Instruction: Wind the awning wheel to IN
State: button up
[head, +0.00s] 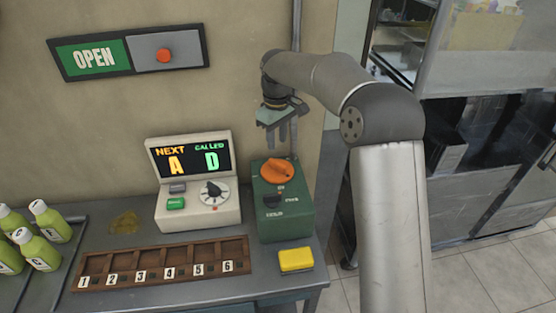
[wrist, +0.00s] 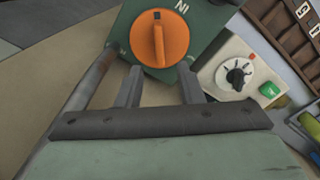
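The orange wheel (head: 277,171) sits on the sloped top of a green box (head: 287,223) at the right end of the counter. It also shows in the wrist view (wrist: 160,45), with a raised grip bar and a dark mark at one end. A white IN label stands beside that marked end, and the mark is not squarely at the label. My gripper (head: 276,139) is above the wheel, pointing down. In the wrist view its two fingers (wrist: 159,85) are apart with nothing between them, and the wheel lies beyond their tips. Contact with the wheel is not visible.
A white display unit (head: 197,207) with a dial stands left of the green box. A numbered wooden tray (head: 165,263) and a yellow sponge (head: 296,259) lie in front. Green bottles (head: 45,222) stand far left. An OPEN sign (head: 95,55) hangs on the wall.

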aim_at(277, 162)
notch_tip(277, 162, down, 9)
jog(key=shift+r+p, duration=0.15)
jog(key=shift+p, duration=0.2)
grip_shut()
